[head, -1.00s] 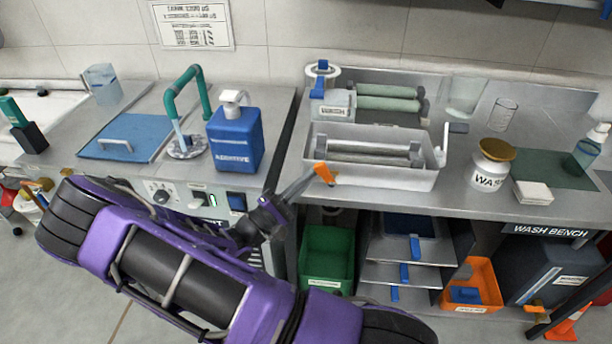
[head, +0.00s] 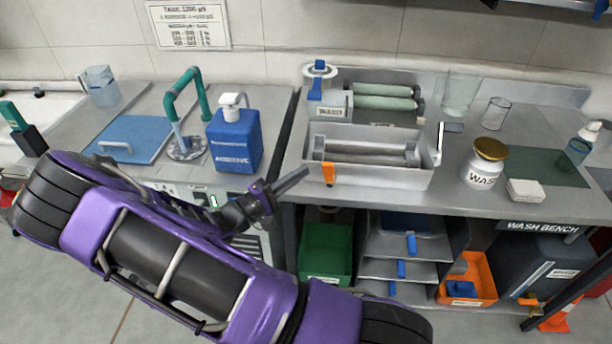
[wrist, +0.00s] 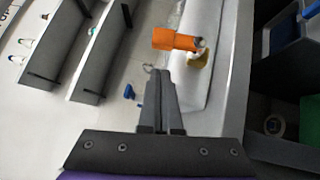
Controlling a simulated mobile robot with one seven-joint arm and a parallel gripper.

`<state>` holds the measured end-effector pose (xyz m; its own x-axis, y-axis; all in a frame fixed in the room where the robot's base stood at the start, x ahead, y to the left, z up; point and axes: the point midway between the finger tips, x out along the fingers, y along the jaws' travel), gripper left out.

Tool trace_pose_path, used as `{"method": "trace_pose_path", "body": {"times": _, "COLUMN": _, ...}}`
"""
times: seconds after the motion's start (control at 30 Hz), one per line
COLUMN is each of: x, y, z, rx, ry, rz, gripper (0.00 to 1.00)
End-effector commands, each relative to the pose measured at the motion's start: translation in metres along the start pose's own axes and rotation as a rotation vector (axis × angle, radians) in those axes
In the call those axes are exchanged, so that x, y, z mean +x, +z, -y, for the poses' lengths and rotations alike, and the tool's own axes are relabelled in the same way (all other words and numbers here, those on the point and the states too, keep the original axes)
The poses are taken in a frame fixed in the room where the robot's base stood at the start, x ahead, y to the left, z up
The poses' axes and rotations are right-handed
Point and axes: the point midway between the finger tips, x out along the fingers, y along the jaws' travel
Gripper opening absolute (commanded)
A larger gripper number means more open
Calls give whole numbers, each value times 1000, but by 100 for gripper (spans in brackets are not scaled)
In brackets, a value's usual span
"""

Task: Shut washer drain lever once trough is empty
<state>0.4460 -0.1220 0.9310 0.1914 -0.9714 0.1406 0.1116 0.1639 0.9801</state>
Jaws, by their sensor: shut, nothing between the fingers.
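The steel wash trough (head: 385,180) sits on the bench with metal rollers (head: 365,150) in it. I see no clear liquid inside, though the rollers hide part of its floor. The orange drain lever (head: 328,174) is on the trough's front wall, near its left end, and points straight down. In the wrist view the orange lever (wrist: 176,40) lies just beyond my fingertips, with a brass-coloured piece (wrist: 198,60) beside it. My gripper (head: 305,171) is shut and empty, its tips a little left of the lever. The shut fingers also show in the wrist view (wrist: 155,75).
A blue additive bottle (head: 235,140) stands left of the trough. A white jar with a gold top (head: 485,165) stands to its right. Green rollers (head: 385,98) lie behind. Below are a green bin (head: 325,250) and an orange bin (head: 480,275).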

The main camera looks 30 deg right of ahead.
Motion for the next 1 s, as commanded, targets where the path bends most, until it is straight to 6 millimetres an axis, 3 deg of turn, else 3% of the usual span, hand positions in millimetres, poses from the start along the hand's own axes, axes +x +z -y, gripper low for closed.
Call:
{"method": "trace_pose_path", "body": {"times": 0.03, "x": -6, "y": -8, "z": 3, "rx": 4, "ry": -2, "rz": -1, "gripper": 0}}
{"method": "trace_pose_path", "body": {"times": 0.3, "x": -70, "y": -5, "z": -2, "rx": 2, "ry": -1, "rz": -3, "gripper": 0}}
{"method": "trace_pose_path", "body": {"times": 0.43, "x": -89, "y": -5, "z": -3, "rx": 0, "ry": -1, "rz": -1, "gripper": 0}}
{"method": "trace_pose_path", "body": {"times": 0.63, "x": -103, "y": -4, "z": -4, "rx": 0, "ry": -1, "rz": 1, "gripper": 0}}
{"method": "trace_pose_path", "body": {"times": 1.0, "x": -103, "y": -4, "z": -4, "rx": -1, "ry": 0, "rz": 1, "gripper": 0}}
